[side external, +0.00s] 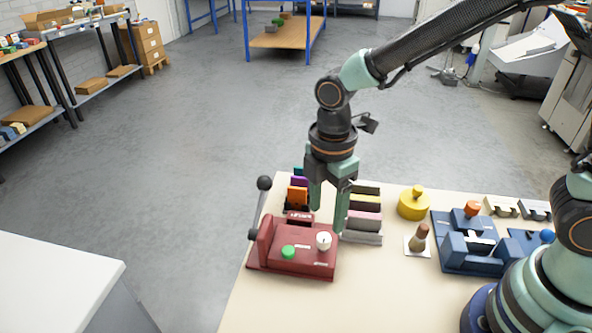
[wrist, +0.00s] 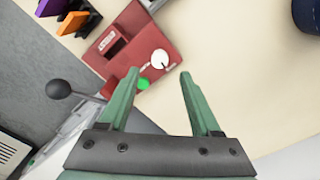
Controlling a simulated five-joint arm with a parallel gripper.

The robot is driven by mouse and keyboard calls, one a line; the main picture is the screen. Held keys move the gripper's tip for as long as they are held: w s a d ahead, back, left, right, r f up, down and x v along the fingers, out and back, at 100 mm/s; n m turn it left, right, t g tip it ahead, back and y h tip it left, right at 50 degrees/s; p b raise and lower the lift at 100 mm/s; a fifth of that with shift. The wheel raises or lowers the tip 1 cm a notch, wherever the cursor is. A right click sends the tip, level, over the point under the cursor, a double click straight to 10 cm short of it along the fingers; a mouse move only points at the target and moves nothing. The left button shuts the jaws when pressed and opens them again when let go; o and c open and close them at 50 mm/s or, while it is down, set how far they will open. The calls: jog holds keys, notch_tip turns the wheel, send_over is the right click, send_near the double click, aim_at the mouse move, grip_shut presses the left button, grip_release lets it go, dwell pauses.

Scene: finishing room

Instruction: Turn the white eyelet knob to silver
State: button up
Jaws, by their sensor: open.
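The white eyelet knob (side external: 324,241) sits on top of the red press (side external: 310,263), near its right end. In the wrist view the knob (wrist: 160,59) is a white disc with a dark pointer line, on the red body (wrist: 178,76). The lettering around it is too small to read. My gripper (side external: 327,219) is open and empty, its fingers pointing down just above and behind the knob. In the wrist view its fingertips (wrist: 160,72) stand apart, with the knob beyond and between them, not touched. A green button (side external: 288,252) lies left of the knob.
A black-balled lever (side external: 264,183) rises at the press's left side. Coloured slabs (side external: 365,213) stand in racks behind. A yellow round container (side external: 413,204), a brown-topped stamp (side external: 419,238) and a blue machine (side external: 468,250) are to the right. The table front (side external: 370,300) is clear.

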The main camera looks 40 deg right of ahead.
aim_at(324, 237)
jog(key=shift+f, duration=3.15)
grip_shut()
